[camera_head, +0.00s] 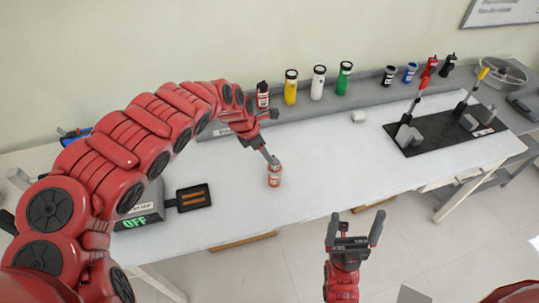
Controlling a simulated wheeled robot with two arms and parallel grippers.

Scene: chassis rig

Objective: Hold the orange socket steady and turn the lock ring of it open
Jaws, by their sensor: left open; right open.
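The orange socket (274,179) stands upright on the white table near its front edge. It is small, and its lock ring cannot be told apart clearly. My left gripper (271,159) comes down from the upper left, with its fingertips at the top of the socket. Its fingers are seen edge-on, and whether they touch the socket is unclear. My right gripper (355,228) is open and empty, pointing up in front of the table, well to the lower right of the socket.
Bottles, including a yellow one (291,87) and a green one (344,78), line the back ledge. A black board with levers (440,142) lies at the right. A black tray (194,197) and a box reading OFF (142,213) are at the left. The table's middle is mostly clear.

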